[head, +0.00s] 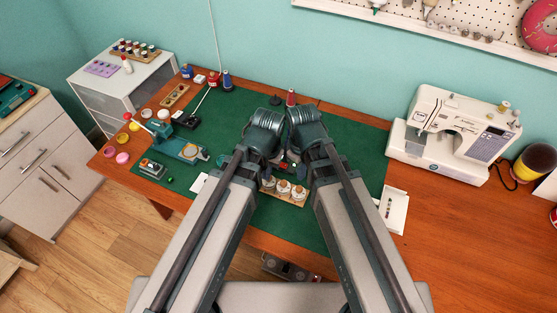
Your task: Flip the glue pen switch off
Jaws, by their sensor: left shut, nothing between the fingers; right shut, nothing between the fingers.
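I cannot tell for certain which item is the glue pen. A small dark device (186,119) with a thin pale rod leaning up from it lies on the left of the green mat (345,135); it may be the glue pen, and its switch is too small to make out. My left gripper (270,168) and my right gripper (297,165) are close together over the middle of the mat, well to the right of that device. Both are shut and empty, and partly hidden by my own wrists.
A teal machine (178,142) and small jars stand at the mat's left. A wooden holder of white spools (284,191) lies just below my grippers. A white sewing machine (455,135) stands at right. Bottles (227,80) line the back. The mat's right part is clear.

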